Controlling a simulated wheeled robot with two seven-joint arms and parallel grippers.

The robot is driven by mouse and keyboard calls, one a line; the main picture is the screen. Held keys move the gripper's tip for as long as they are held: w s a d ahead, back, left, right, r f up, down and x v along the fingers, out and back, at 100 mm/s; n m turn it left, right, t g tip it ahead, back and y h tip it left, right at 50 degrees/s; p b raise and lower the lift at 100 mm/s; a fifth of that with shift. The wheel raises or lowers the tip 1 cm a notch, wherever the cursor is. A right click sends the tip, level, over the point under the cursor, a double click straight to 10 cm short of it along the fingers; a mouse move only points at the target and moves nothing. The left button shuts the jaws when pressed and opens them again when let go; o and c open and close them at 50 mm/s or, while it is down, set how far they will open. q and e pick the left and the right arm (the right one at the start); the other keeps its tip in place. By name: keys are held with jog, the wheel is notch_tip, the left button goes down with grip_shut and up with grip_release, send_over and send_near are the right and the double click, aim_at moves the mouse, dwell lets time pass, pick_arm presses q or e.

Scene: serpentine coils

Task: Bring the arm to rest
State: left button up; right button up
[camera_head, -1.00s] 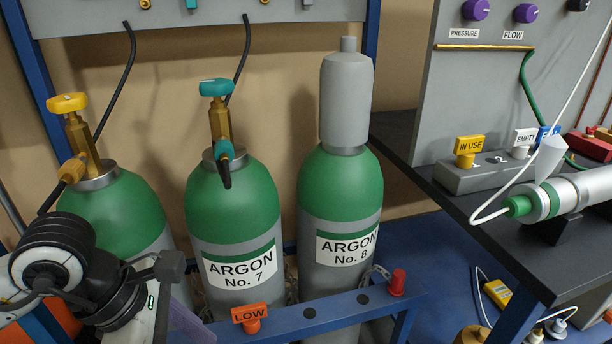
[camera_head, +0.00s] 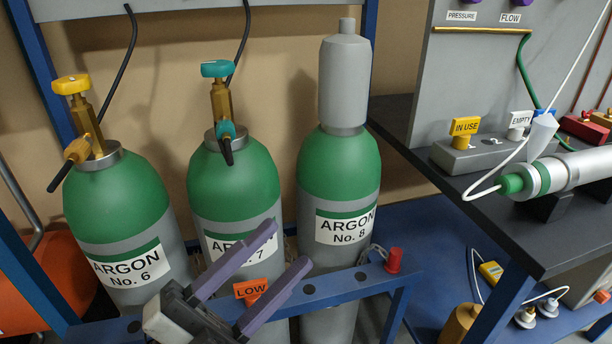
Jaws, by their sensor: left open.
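My left gripper (camera_head: 268,268) is at the lower middle of the head view, in front of the rack's blue front rail (camera_head: 330,288). Its two purple-grey fingers are spread apart with nothing between them. They point up and to the right and partly cover the label of the Argon No. 7 cylinder (camera_head: 232,185). The Argon No. 6 cylinder (camera_head: 115,205) stands to its left and the Argon No. 8 cylinder (camera_head: 338,175) to its right. An orange LOW tag (camera_head: 251,289) shows between the fingers. My right gripper is not in view.
A yellow-handled valve (camera_head: 82,115) tops No. 6 and a teal-handled valve (camera_head: 222,95) tops No. 7. A grey cap (camera_head: 345,85) covers No. 8. A red plug (camera_head: 393,260) sits on the rail. A dark bench (camera_head: 500,215) with a tube (camera_head: 575,170) stands at right.

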pick_arm(q)
jog(key=w+a+f+n+t+y, duration=0.1)
jog(key=a+f+n+y, duration=0.3)
jog(key=f+n+y, duration=0.35)
jog(key=w+a+f+n+t+y, duration=0.1)
jog(key=a+f+n+y, duration=0.4)
jog(key=f+n, duration=0.45)
jog(key=s+a+f+n+g+y, duration=0.1)
jog(key=s+f+n+g, duration=0.1)
jog(key=s+f+g, duration=0.5)
jog(key=s+a+f+n+y, duration=0.1)
jog(key=s+f+n, duration=0.2)
jog(key=s+f, duration=0.55)
jog(key=w+r+p, duration=0.3)
jog(key=r+p, duration=0.3)
jog(key=p, duration=0.8)
jog(key=shift+a+m+g+y, duration=0.35)
jog(key=shift+m+g, duration=0.05)
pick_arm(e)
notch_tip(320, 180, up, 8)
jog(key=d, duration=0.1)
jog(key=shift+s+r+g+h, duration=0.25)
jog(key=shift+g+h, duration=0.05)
